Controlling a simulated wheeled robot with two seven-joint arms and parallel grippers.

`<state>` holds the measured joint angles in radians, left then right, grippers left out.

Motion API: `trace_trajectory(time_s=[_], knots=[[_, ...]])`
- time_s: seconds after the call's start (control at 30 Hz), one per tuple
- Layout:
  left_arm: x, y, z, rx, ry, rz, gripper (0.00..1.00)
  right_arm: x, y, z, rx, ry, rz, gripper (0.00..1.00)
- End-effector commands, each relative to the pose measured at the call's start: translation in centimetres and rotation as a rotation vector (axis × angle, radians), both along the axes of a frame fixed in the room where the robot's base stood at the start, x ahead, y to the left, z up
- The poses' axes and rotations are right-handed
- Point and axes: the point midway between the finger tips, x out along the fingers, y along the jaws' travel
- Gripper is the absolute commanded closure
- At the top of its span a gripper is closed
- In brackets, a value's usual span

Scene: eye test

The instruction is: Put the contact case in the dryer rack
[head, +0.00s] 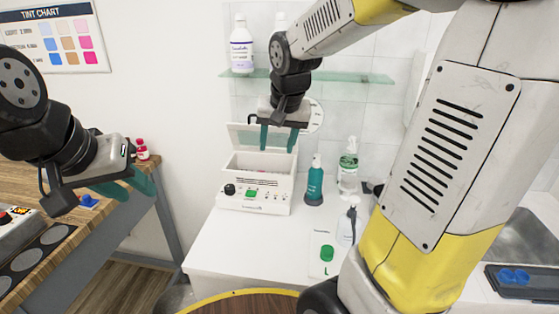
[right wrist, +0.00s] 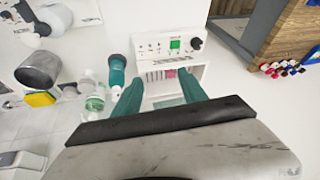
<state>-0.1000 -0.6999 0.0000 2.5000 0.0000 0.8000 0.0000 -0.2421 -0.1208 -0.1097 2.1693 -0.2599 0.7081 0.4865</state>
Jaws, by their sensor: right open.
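The dryer rack (head: 255,204) is a white box with a raised lid, a knob and a green button, on the white counter. In the right wrist view the rack (right wrist: 150,37) shows slots and a small pink item (right wrist: 170,73) inside; I cannot tell what it is. My right gripper (head: 279,140) is open above the rack, its teal fingers also framing the box in the wrist view (right wrist: 160,92). A blue twin-capped piece (head: 514,275), which looks like a contact case, lies on the dark tray at the far right. My left gripper (head: 143,194) is open and empty over the wooden table.
A teal bottle (head: 315,182) and a clear green-labelled bottle (head: 348,168) stand right of the rack. A glass shelf (head: 350,77) with bottles is behind. A white card (head: 322,238) with a green disc lies in front. Another small blue piece (head: 88,201) is on the wooden table.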

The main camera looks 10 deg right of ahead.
Motion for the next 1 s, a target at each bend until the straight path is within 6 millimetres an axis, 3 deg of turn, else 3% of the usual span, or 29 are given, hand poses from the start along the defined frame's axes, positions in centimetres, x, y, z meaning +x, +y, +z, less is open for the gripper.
trace_trajectory(time_s=[0.2,0.43,0.63,1.0], knots=[[0.0,0.0,0.0,0.0,0.0,0.0,0.64,-8.0,-0.3,2.7,0.029,-0.07,0.117,0.5],[0.0,0.0,0.0,0.0,0.0,0.0,0.64,-14.3,0.3,3.2,0.027,-0.135,0.229,0.5],[0.0,0.0,0.0,0.0,0.0,0.0,0.64,-16.4,0.6,2.9,0.019,-0.16,0.272,0.5],[0.0,0.0,0.0,0.0,0.0,0.0,0.64,-16.5,0.7,2.9,0.019,-0.162,0.276,0.5]])
